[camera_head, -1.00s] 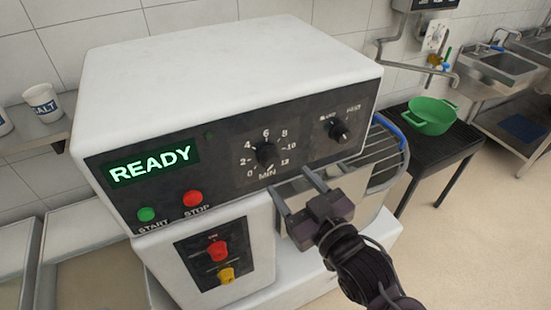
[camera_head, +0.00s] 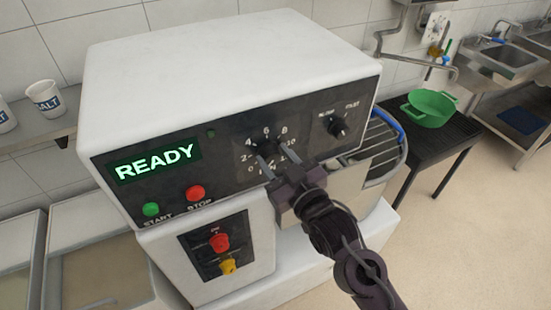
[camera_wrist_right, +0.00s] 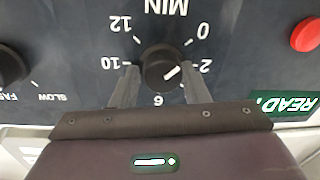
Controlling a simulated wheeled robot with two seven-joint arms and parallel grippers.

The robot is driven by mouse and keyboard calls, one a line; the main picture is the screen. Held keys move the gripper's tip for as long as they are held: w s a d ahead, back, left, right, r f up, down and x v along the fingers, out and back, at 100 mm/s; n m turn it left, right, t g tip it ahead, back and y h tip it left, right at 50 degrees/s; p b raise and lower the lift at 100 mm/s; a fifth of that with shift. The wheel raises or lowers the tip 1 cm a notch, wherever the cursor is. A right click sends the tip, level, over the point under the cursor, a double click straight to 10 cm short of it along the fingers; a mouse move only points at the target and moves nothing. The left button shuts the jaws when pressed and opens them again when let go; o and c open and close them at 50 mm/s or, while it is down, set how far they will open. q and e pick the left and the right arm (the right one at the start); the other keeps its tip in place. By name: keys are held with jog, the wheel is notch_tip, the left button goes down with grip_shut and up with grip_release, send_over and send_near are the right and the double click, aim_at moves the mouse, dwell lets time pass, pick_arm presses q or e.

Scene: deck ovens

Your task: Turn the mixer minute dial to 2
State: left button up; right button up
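The mixer (camera_head: 225,65) is a white box with a dark front panel and a green READY display (camera_head: 156,163). The minute dial (camera_wrist_right: 160,66) is a round black knob, upside down in the right wrist view, with numbers around it. A white mark on the knob lies on its side facing the 2; its exact reading is hard to tell. My right gripper (camera_wrist_right: 160,71) is open, with one finger on each side of the knob and small gaps visible. In the head view my right gripper (camera_head: 271,153) partly hides the dial and its numbers. My left gripper is not in view.
Left of the dial are a green START button (camera_head: 151,209) and a red STOP button (camera_head: 195,193). A speed knob (camera_head: 337,126) is to the right. Red (camera_head: 219,242) and yellow (camera_head: 227,266) knobs sit below. A green pan (camera_head: 430,108) stands on a dark table.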

jog(key=shift+a, duration=0.1)
jog(key=c, duration=0.3)
jog(key=shift+s, duration=0.1)
jog(key=m+p, duration=0.1)
jog(key=m, duration=0.2)
jog(key=shift+m+p, duration=0.3)
jog(key=shift+m, duration=0.1)
jog(key=m+p, duration=0.1)
jog(key=m, duration=0.4)
jog(key=shift+f+t, duration=0.1)
jog(key=shift+t, duration=0.3)
jog(key=shift+p, duration=0.3)
jog(key=o, duration=0.9)
jog(key=shift+a, duration=0.1)
